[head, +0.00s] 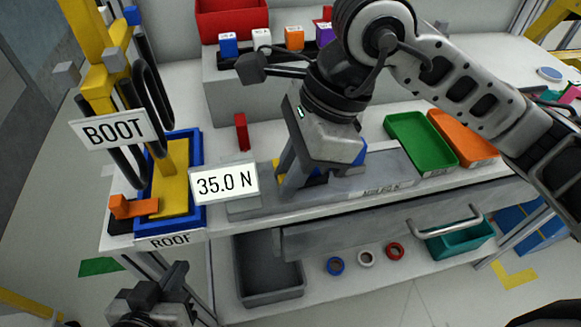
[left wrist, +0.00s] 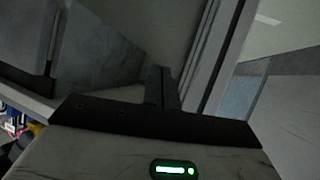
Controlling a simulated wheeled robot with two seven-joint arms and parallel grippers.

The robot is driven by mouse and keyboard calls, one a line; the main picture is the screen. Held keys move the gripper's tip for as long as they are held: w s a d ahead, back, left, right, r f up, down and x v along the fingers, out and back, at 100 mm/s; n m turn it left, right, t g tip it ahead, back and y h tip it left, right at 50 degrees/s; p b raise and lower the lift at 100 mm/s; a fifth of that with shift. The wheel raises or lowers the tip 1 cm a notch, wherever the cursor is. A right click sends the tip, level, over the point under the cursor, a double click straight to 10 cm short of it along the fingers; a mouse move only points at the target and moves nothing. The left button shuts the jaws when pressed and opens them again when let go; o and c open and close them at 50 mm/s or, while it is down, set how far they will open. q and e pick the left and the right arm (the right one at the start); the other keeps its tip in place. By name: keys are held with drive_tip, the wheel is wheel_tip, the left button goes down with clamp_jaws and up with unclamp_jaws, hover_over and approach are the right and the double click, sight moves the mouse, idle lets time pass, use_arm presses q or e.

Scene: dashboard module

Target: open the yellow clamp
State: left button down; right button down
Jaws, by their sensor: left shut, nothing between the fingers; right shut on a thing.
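The yellow clamp (head: 277,171) is mostly hidden behind my right gripper; only small yellow patches show beside the fingers, above the grey fixture on the bench. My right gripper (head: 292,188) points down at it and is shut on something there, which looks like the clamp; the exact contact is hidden. My left gripper (head: 172,276) is low at the bottom left of the head view, in front of the bench and well away from the clamp. In the left wrist view its fingers (left wrist: 162,85) are shut and empty.
A sign reading 35.0 N (head: 225,184) stands left of the clamp. A blue-rimmed tray (head: 197,165) with a yellow post is further left. A green tray (head: 420,138) and an orange tray (head: 462,136) lie right. A red block (head: 241,132) stands behind. A grey bin (head: 268,297) is below.

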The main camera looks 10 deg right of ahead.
drive_tip(key=shift+w+r+g+p, duration=0.4)
drive_tip(key=shift+r+g, duration=0.15)
drive_tip(key=shift+g, duration=0.25)
drive_tip(key=shift+w+r+m+g+p, duration=0.3)
drive_tip(key=shift+w+r+m+g, duration=0.15)
drive_tip(key=shift+g, duration=0.55)
use_arm(q)
drive_tip(key=shift+w+r, duration=0.1)
drive_tip(key=shift+r, duration=0.25)
use_arm(e)
drive_tip(key=shift+w+r+m+g, duration=0.3)
drive_tip(key=shift+w+g, duration=0.45)
drive_tip(key=shift+g, duration=0.55)
drive_tip(key=c, duration=1.4)
unclamp_jaws()
drive_tip(key=shift+o, duration=0.2)
drive_tip(key=shift+r, duration=0.1)
